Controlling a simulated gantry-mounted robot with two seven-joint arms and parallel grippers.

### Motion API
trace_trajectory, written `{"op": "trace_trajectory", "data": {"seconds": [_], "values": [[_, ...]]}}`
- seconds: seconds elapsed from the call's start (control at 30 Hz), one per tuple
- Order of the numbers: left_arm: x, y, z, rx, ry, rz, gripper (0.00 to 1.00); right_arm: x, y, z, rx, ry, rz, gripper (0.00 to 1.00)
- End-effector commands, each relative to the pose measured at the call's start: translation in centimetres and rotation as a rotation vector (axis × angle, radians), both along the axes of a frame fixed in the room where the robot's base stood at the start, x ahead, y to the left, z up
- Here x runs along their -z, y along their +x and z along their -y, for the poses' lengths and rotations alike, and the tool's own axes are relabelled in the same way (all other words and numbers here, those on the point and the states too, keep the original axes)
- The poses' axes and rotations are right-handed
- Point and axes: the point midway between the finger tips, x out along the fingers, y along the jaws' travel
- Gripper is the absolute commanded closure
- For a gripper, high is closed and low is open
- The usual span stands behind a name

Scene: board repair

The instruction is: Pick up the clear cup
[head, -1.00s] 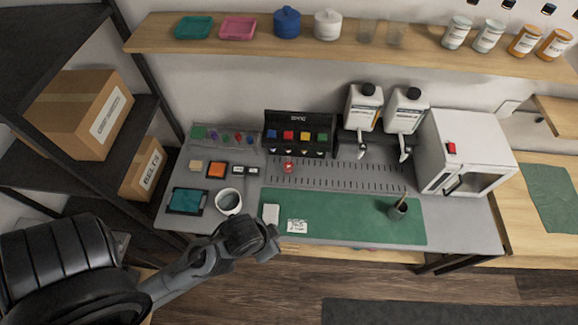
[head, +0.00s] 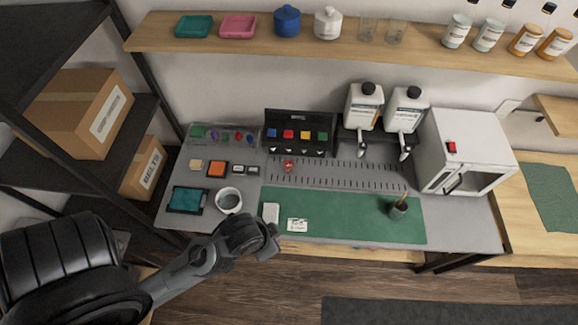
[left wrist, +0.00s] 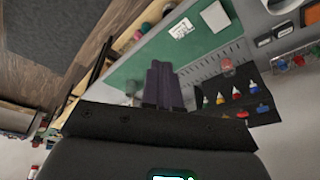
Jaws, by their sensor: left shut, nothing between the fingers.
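Two clear cups stand side by side on the wooden shelf (head: 230,48) in the head view, a left one (head: 368,30) and a right one (head: 396,33). They look empty and upright. My left gripper (head: 272,243) is over the front edge of the workbench, well below and to the left of the cups. Its dark fingers (left wrist: 162,82) are together and empty in the left wrist view. No clear cup can be made out in the left wrist view. My right gripper is not in view.
The shelf also holds a teal tray (head: 194,26), a pink tray (head: 238,26), a blue jar (head: 287,21), a white jar (head: 328,22) and several labelled bottles. Below stand two dispensers (head: 364,105) and a white cabinet (head: 470,140). The green mat (head: 340,218) is mostly clear.

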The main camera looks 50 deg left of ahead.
Motion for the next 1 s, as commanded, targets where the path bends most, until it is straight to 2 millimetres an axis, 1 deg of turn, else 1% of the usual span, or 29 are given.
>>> {"op": "trace_trajectory", "data": {"seconds": [0.27,0.37,0.83,0.87,1.0], "values": [[0.0,0.0,0.0,0.0,0.0,0.0,1.0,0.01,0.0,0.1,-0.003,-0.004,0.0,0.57],[0.0,0.0,0.0,0.0,0.0,0.0,0.86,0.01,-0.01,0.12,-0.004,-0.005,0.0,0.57],[0.01,0.0,0.0,0.0,0.0,0.0,0.14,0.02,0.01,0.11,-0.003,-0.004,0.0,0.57],[0.01,0.0,0.0,0.0,0.0,0.0,0.13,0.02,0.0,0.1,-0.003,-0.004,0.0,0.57],[0.01,0.0,0.0,0.0,0.0,0.0,0.13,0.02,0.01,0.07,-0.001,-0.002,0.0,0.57]]}}
